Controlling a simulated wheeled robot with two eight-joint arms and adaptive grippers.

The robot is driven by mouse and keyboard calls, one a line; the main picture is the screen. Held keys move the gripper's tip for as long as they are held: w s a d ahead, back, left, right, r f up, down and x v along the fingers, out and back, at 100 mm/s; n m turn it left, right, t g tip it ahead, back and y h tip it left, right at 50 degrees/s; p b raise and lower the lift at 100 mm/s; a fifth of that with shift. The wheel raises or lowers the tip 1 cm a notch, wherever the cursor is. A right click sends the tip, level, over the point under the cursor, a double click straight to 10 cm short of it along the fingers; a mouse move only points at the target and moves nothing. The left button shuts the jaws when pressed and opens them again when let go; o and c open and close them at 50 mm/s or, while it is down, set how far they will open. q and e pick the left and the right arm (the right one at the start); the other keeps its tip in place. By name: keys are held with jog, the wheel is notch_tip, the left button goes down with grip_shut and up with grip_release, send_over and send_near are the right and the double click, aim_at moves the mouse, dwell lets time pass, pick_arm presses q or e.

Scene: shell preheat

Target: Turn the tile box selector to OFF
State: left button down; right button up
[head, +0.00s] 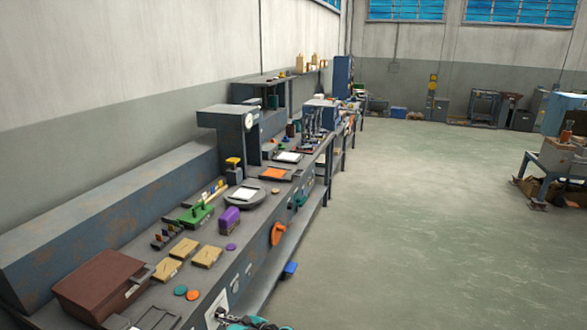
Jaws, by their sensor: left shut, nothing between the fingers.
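My left gripper (225,315) shows at the bottom edge, partly cut off by the frame, with teal parts on its arm. It is shut and empty, close to a white plate (217,303) on the front face of the bench. I cannot tell whether it touches the plate. A brown box (100,285) with a handle on its front sits on the bench at the lower left. No selector marking is readable, so I cannot tell which control is the tile box selector or where it points. My right gripper is out of view.
The long grey bench (152,292) runs away along the wall. On it are tan blocks (207,256), a purple block (229,219), a green rack (196,215) and a round plate (245,195). An orange item (277,234) hangs on its front. The floor (420,230) to the right is clear.

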pick_arm(q)
jog(key=d, duration=0.1)
jog(key=s+d, duration=0.1)
jog(key=d, duration=0.2)
jog(key=shift+s+d, duration=0.15)
jog(key=shift+s, duration=0.15)
jog(key=shift+w+a+r, duration=0.15)
jog(key=shift+w+a, duration=0.45)
jog(key=shift+a, duration=0.25)
jog(key=shift+w+a+r, duration=0.1)
jog(key=shift+w+a, duration=0.5)
jog(key=shift+a, duration=0.25)
jog(key=shift+w+a+r, duration=0.15)
jog(key=shift+w+a, duration=0.45)
jog(key=shift+a, duration=0.25)
jog(key=shift+w+f, duration=0.1)
jog(key=shift+f, duration=0.1)
jog(key=shift+f, duration=0.1)
jog(key=shift+s+r, duration=0.2)
